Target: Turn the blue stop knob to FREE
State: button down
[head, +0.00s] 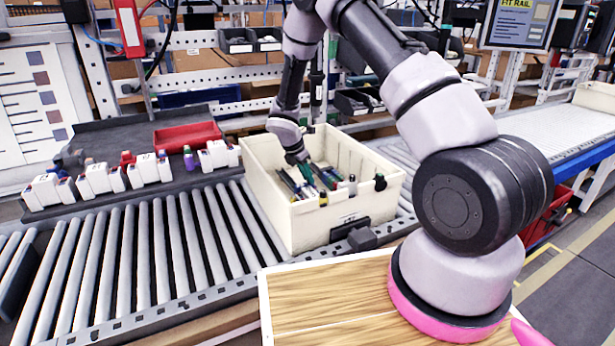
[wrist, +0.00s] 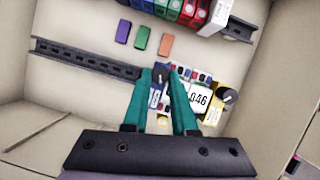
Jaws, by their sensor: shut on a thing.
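In the wrist view, the two teal fingers of my gripper (wrist: 161,78) are shut on a small dark knob (wrist: 160,71) between their tips. A narrow blue-faced part (wrist: 155,98) lies just below the knob, between the fingers; the fingers hide its sides. Any marking such as FREE is too small to read. A second dark knob (wrist: 228,96) stands on a yellow module to the right, clear of the fingers.
A white label reading 046 (wrist: 198,99) sits right of the fingers. A slotted rail (wrist: 85,60) runs behind. Purple, green and orange blocks (wrist: 141,39) lie beyond it, before a row of coloured modules (wrist: 190,10). The bin walls close in the space around my gripper.

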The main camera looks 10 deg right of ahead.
jog(key=m+g, duration=0.1)
jog(key=m, duration=0.3)
jog(key=m+g, duration=0.1)
jog(key=m, duration=0.1)
jog(key=shift+w+m+g+h, duration=0.3)
jog(key=m, duration=0.2)
jog(key=m+g, duration=0.1)
jog(key=m, duration=0.1)
jog(key=m+g, duration=0.1)
jog(key=m, duration=0.1)
jog(key=shift+w+d+y, duration=0.1)
jog(key=shift+w+y, duration=0.15)
jog(key=shift+y, duration=0.15)
jog(key=c, duration=0.7)
grip_release()
jog(key=shift+r, duration=0.1)
jog(key=v, duration=1)
jog(key=shift+w+r, duration=0.3)
